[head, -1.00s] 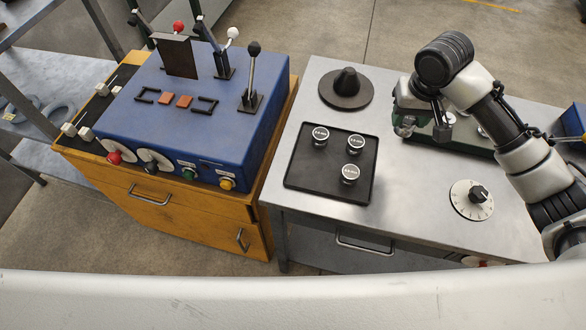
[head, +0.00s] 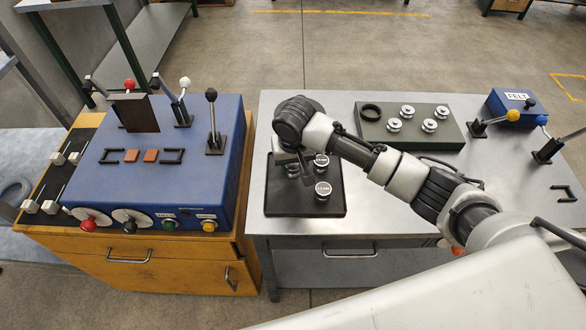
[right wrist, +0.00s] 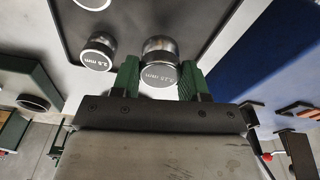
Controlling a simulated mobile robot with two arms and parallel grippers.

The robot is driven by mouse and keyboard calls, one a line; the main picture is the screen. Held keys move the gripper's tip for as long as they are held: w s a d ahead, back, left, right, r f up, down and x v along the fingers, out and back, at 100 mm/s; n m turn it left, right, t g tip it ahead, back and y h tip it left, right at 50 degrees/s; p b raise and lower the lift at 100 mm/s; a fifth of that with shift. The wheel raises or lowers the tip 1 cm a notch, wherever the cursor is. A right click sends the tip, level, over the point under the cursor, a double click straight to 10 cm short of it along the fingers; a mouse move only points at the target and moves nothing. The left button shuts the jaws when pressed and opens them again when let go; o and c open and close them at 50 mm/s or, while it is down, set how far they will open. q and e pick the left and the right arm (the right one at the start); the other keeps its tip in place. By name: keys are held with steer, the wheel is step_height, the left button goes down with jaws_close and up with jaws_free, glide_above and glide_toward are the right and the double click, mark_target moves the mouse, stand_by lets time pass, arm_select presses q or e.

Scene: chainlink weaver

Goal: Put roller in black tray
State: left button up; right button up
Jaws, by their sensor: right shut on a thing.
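The black tray (head: 283,205) lies on the grey metal table, left of its middle. Two silver rollers stand on its right side, a rear one (head: 321,160) and a front one (head: 322,191). My right gripper (head: 300,167) is over the tray's rear left part. In the right wrist view its green fingers are shut on a silver roller (right wrist: 160,75), with its labelled face toward the camera and the tray (right wrist: 140,25) behind it. In the head view the gripper partly hides the rear left roller area. My left gripper is not in view.
A blue lever machine (head: 85,185) stands on the wooden cabinet to the left. A blue box marked FELT (head: 515,100) is at the back right.

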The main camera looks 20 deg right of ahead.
mark_target(294, 165)
step_height(294, 165, down, 3)
steer(key=shift+d+f+p, duration=0.1)
steer(key=shift+f+p, duration=0.05)
steer(key=shift+p, duration=0.35)
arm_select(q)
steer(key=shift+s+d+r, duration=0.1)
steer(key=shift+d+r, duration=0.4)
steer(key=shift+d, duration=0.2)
arm_select(e)
steer(key=shift+f, duration=0.35)
steer(key=shift+f, duration=0.1)
steer(key=o, duration=0.9)
steer(key=shift+o, duration=1.3)
arm_select(q)
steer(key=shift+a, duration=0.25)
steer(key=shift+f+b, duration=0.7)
steer(key=shift+b, duration=0.05)
arm_select(e)
steer(key=r, duration=0.4)
steer(key=s+r, duration=0.1)
steer(key=r, duration=0.7)
steer(key=shift+s+r, duration=0.1)
steer(key=shift+s, duration=0.15)
